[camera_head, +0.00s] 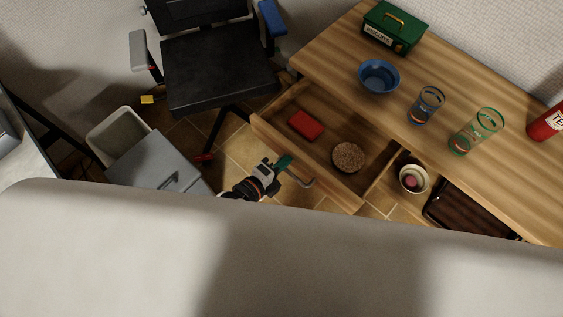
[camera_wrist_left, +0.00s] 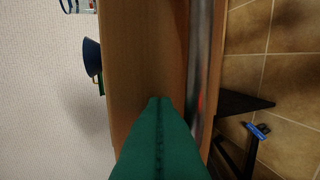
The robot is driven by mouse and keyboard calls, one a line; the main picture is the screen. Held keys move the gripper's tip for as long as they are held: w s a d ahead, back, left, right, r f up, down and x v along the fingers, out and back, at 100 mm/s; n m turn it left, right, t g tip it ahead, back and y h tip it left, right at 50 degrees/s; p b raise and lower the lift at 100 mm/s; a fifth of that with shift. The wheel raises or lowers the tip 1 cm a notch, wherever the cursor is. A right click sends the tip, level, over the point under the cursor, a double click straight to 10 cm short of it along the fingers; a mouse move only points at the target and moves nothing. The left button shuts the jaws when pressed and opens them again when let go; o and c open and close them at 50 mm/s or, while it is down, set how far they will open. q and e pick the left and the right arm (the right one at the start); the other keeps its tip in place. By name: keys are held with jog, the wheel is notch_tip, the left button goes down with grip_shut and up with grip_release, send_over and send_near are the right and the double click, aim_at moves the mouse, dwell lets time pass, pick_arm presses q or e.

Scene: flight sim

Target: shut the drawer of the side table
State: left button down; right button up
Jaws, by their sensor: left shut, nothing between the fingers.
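The wooden side table (camera_head: 450,85) has its drawer (camera_head: 262,125) pulled well open towards me. In the drawer lie a red box (camera_head: 306,124) and a round brown piece (camera_head: 348,157). A metal bar handle (camera_head: 299,181) is on the drawer front; it also shows in the left wrist view (camera_wrist_left: 206,60). My left gripper (camera_head: 284,161) has green fingers, shut and empty, at the drawer front beside the handle. In the left wrist view its fingertips (camera_wrist_left: 160,101) point at the wooden front (camera_wrist_left: 145,50); I cannot tell whether they touch. My right gripper is not in view.
On the tabletop stand a green biscuit tin (camera_head: 394,28), a blue bowl (camera_head: 379,76), two glasses (camera_head: 427,104) and a red tin (camera_head: 547,122). A white cup (camera_head: 413,179) sits right of the drawer. An office chair (camera_head: 215,70), a bin (camera_head: 117,133) and a grey cabinet (camera_head: 150,170) stand left.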

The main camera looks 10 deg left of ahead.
pick_arm(q)
jog(key=w+d, duration=0.2)
jog(key=w+d+b, duration=0.1)
jog(key=w, duration=0.2)
jog(key=w+d+b, duration=0.1)
jog(key=w+d, duration=0.1)
jog(key=w, duration=0.1)
jog(key=shift+w+d, duration=0.25)
jog(key=shift+d, duration=0.1)
jog(key=b, duration=0.5)
send_over(333, 119)
jog(key=s, duration=0.1)
jog(key=shift+a+f, duration=0.15)
jog(key=shift+a, duration=0.15)
jog(key=shift+w+d+b, duration=0.25)
jog(key=shift+w+b, duration=0.1)
jog(key=shift+b, duration=0.05)
jog(key=shift+r, duration=0.4)
jog(key=shift+w+r, duration=0.1)
